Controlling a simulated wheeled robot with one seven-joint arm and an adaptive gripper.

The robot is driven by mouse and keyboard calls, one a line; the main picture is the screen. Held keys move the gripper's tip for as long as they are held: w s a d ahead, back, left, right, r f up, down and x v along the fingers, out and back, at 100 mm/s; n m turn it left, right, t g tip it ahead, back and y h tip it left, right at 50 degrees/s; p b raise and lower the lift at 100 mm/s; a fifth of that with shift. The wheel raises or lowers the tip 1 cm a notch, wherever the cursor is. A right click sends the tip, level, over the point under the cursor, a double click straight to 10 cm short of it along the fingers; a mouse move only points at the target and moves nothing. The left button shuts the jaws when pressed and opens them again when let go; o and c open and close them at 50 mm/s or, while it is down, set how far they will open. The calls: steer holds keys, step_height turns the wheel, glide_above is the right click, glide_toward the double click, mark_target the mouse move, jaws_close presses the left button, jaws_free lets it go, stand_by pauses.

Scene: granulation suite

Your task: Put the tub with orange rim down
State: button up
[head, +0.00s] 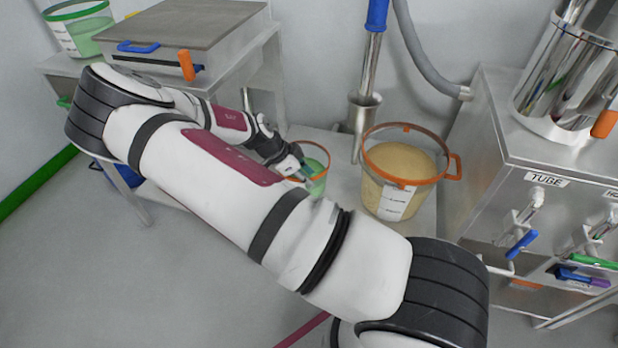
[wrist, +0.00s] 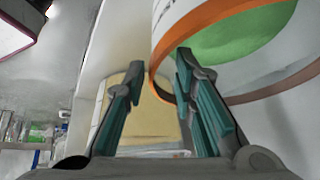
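A clear tub with an orange rim and green contents (head: 318,172) stands by the pale low surface in the head view, partly hidden by my arm. In the wrist view this tub (wrist: 235,40) fills the upper right, its rim curving down between the fingers. My gripper (head: 297,170) is at the tub's near left rim. In the wrist view my gripper (wrist: 160,65) has its fingers apart, with a gap beside the rim. Whether the tub's base touches the surface is hidden. A larger tub with orange rim and tan contents (head: 402,170) stands just to the right.
A steel cabinet (head: 520,170) with valves stands at right. A metal tube with a blue grip (head: 372,50) rises behind the tubs. A steel-topped bench unit (head: 190,35) and another green-filled tub (head: 80,35) are at upper left. The floor at lower left is clear.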

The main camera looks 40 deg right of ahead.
steer(key=p+v, duration=0.2)
steer(key=v, duration=0.7)
steer(key=s+a+r+n+y, duration=0.5)
steer(key=s+r, duration=0.3)
steer(key=r, duration=0.3)
steer(key=s+a+r+n+y, duration=0.3)
steer(key=s+a+r+n, duration=0.2)
steer(key=s+a+r, duration=0.4)
steer(key=s+d+r+n+t+h, duration=0.1)
steer(key=s+r+n, duration=0.4)
steer(key=s, duration=0.4)
steer(key=s+r+n+t+h, duration=0.1)
steer(key=s+r+n, duration=0.4)
steer(key=s, duration=0.5)
steer(key=shift+s+d+r+n, duration=0.25)
steer(key=shift+d+r+n, duration=0.1)
steer(key=shift+n, duration=0.65)
